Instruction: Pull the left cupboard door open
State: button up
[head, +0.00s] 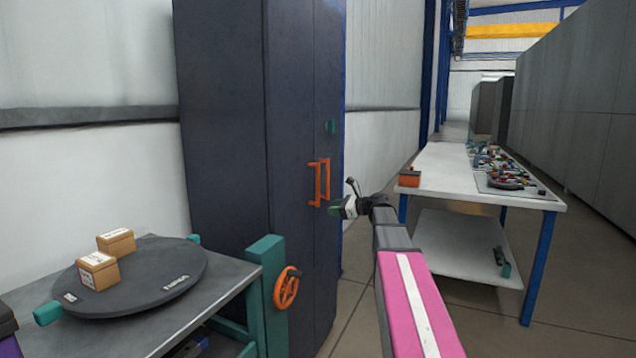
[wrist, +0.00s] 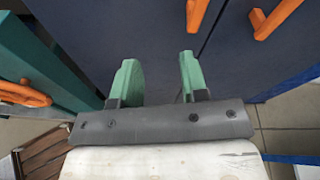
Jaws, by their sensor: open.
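The tall dark cupboard (head: 222,120) stands in the middle of the head view, and its doors look shut. Two orange upright handles sit side by side at the door seam. The left door (head: 290,110) carries the left handle (head: 317,186), which also shows at the top of the wrist view (wrist: 197,13). The right handle (wrist: 270,18) is further right. My gripper (head: 338,207) is just right of the handles in the head view. In the wrist view its two green fingers (wrist: 157,68) are apart and empty, with the left handle beyond the right fingertip, not between them.
A bench with a dark round turntable (head: 140,275) and two small boxes stands at the left. A green post with an orange handwheel (head: 286,288) is close to the cupboard's front. A white table (head: 440,170) with loose parts is at the right. Floor shows between cupboard and table.

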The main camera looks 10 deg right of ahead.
jog(key=w+d+r+m+t+y, duration=0.2)
jog(key=w+d+r+m, duration=0.15)
jog(key=r, duration=0.55)
jog(key=x, duration=1)
jog(key=shift+s+a+f, duration=0.15)
jog(key=shift+s+a, duration=0.15)
jog(key=shift+n, duration=0.25)
grip_shut()
